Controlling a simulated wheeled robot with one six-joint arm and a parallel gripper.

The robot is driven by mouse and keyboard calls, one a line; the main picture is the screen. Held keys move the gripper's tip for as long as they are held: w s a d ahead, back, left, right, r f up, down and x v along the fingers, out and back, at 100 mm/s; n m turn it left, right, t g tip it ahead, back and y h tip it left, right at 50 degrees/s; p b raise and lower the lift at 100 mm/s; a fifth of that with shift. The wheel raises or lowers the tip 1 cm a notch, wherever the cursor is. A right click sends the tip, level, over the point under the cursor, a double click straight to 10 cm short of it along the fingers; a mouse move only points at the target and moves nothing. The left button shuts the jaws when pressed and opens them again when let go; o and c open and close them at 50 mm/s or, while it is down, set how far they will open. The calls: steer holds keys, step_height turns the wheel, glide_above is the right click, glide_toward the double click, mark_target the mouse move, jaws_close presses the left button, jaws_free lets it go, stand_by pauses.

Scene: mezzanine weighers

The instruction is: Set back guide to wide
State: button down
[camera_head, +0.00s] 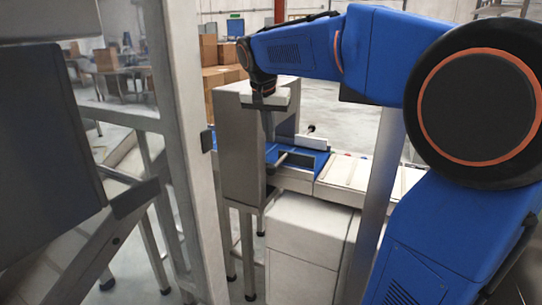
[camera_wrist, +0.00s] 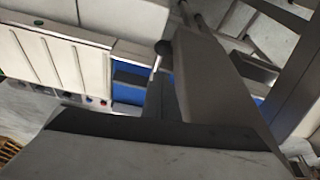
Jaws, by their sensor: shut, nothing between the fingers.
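In the head view, a pale guide rail with a dark knob (camera_head: 311,128) behind it stands along the far side of the blue belt (camera_head: 316,160). It looks like the back guide; its setting cannot be read. My gripper (camera_head: 268,136) is shut and empty. It points down beside the grey upright housing, to the left of the knob and apart from it in this picture. In the wrist view, a thin rod with a round dark knob (camera_wrist: 164,47) shows just beyond my gripper's dark finger. Contact cannot be told there.
The grey housing (camera_head: 240,150) stands over the belt close to my gripper. A pale conveyor section (camera_head: 365,178) runs right, and a pale cabinet (camera_head: 305,250) stands in front. A metal post (camera_head: 185,130) blocks the left. Cardboard boxes (camera_head: 222,75) are at the back.

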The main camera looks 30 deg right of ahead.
glide_toward(268, 171)
steer(key=w+d+f, duration=0.4)
steer(key=d+f, duration=0.1)
steer(key=shift+w+d+f, duration=0.15)
steer(key=shift+w+f, duration=0.05)
steer(key=shift+w, duration=0.1)
steer(key=shift+s+a, duration=0.8)
steer(key=shift+a, duration=0.2)
steer(key=shift+s+a, duration=0.75)
steer(key=shift+a, duration=0.25)
steer(key=shift+r, duration=0.1)
